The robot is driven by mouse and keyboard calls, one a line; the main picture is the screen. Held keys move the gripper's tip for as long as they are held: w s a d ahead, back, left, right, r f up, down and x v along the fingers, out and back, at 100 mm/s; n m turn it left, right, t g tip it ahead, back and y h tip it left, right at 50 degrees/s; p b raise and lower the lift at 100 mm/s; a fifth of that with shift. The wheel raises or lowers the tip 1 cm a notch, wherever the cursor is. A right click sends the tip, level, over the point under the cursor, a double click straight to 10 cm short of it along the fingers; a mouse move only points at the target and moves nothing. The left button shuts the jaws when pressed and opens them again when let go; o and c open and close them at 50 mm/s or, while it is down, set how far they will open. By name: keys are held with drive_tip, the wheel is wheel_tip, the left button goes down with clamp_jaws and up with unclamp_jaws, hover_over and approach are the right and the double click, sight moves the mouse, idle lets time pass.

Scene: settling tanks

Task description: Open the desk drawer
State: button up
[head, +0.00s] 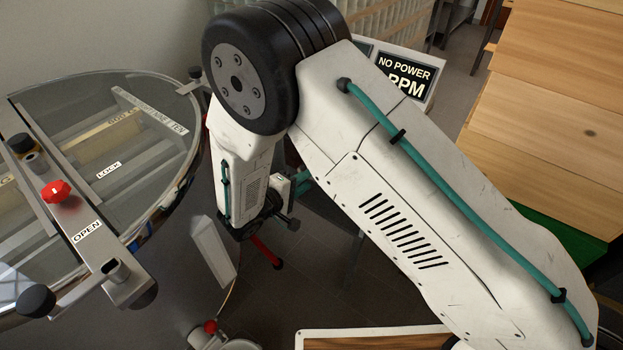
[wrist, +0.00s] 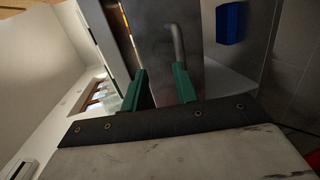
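My gripper (wrist: 161,68) shows in the wrist view as two green fingers standing apart, with nothing visible between them. Just beyond the fingertips is a dark grey metal panel (wrist: 152,55), which may be the drawer front. A bent grey bar handle (wrist: 177,42) is on it. The handle is close to the right finger, and its lower end is hidden behind that finger. I cannot tell whether they touch. In the head view my arm covers the middle, and I cannot make out the drawer or its handle there.
A round glass-topped tank (head: 185,100) with a red knob (head: 56,191) stands at the left. Wooden boxes (head: 555,110) stand at the right. A sign (head: 408,72) reading "NO POWER" is behind my arm. A blue object (wrist: 231,22) is right of the handle in the wrist view.

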sight(311, 180)
drive_tip(key=shift+n+t+y, duration=0.4)
drive_tip(key=shift+t, duration=0.2)
drive_tip(key=w+f, duration=0.1)
drive_tip(key=w+d+f, duration=0.1)
drive_tip(key=w+f, duration=0.1)
drive_tip(key=w+d+f, duration=0.1)
drive_tip(key=w, duration=0.1)
drive_tip(key=shift+w+d+f, duration=0.2)
drive_tip(key=shift+d+f, duration=0.05)
drive_tip(key=shift+c, duration=0.3)
clamp_jaws()
